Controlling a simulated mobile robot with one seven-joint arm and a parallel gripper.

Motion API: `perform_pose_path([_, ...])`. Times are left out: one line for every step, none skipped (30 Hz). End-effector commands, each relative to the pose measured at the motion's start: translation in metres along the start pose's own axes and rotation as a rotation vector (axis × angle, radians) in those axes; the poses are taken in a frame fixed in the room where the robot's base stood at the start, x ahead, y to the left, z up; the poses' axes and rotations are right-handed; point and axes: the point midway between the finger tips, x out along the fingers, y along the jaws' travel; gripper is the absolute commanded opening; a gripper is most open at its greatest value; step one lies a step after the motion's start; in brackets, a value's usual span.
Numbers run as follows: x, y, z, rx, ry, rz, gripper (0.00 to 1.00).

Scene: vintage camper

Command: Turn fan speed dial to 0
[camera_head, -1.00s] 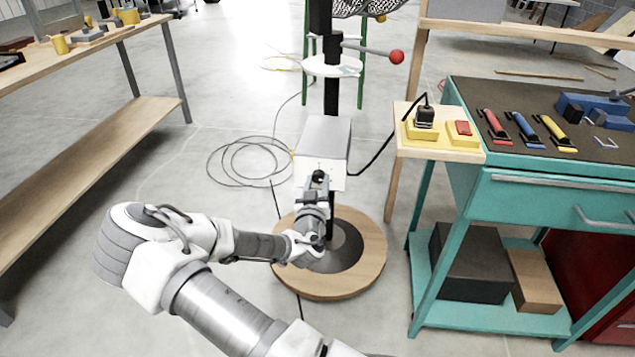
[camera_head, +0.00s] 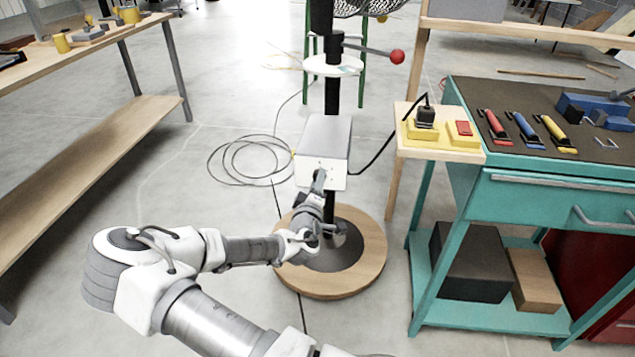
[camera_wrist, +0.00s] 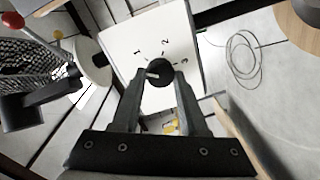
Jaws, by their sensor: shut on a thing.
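The fan speed dial (camera_wrist: 158,72) is a round black knob on the white front panel (camera_wrist: 133,34) of the fan's control box. In the wrist view the printed numbers 1, 2 and 3 show around its upper side; no 0 shows. A short pale mark on the knob lies towards its left side. My gripper (camera_wrist: 160,74) is shut on the dial, one finger on each side. In the head view my gripper (camera_head: 319,180) reaches up to the front of the grey control box (camera_head: 326,135), and the dial is hidden behind it.
The box sits on a black post above a round wooden base (camera_head: 365,277). A lever with a red ball (camera_head: 397,56) sticks out above. A yellow switch block (camera_head: 440,137) and a teal tool cart (camera_head: 455,185) stand right. A cable coil (camera_head: 245,160) lies on the floor.

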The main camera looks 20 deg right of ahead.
Motion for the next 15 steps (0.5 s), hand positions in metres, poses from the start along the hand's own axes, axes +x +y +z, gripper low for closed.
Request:
perform_pose_path([-0.0006, -0.0013, 0.0004, -0.048, -0.003, -0.001, 0.0])
perform_pose_path([-0.0007, -0.0016, 0.0004, -0.077, -0.004, -0.001, 0.0])
perform_pose_path([-0.0007, -0.0017, 0.0004, -0.115, -0.007, 0.0, 0.0])
perform_pose_path([-0.0006, -0.0016, 0.0003, -0.144, -0.008, 0.001, 0.0])
perform_pose_path([-0.0006, -0.0015, 0.0002, -0.171, -0.009, 0.002, 0.0])
perform_pose_path([-0.0005, -0.0018, 0.0004, -0.208, -0.011, 0.002, 0.0])
perform_pose_path([-0.0006, -0.002, 0.0006, -0.237, -0.013, 0.002, 0.0])
perform_pose_path([-0.0006, -0.0021, 0.0005, -0.264, -0.015, 0.003, 0.0])
perform_pose_path([-0.0006, -0.0019, 0.0, -0.298, -0.016, 0.004, 0.0])
perform_pose_path([-0.0006, -0.002, 0.0, -0.324, -0.017, 0.005, 0.0])
perform_pose_path([-0.0005, -0.0022, 0.0004, -0.349, -0.019, 0.005, 0.0])
perform_pose_path([-0.0005, -0.0024, 0.0007, -0.38, -0.022, 0.005, 0.0])
perform_pose_path([-0.0005, -0.0023, 0.0005, -0.404, -0.022, 0.006, 0.0])
perform_pose_path([-0.0005, -0.0021, 0.0002, -0.425, -0.023, 0.006, 0.0])
perform_pose_path([-0.0005, -0.0022, 0.0002, -0.454, -0.025, 0.007, 0.0])
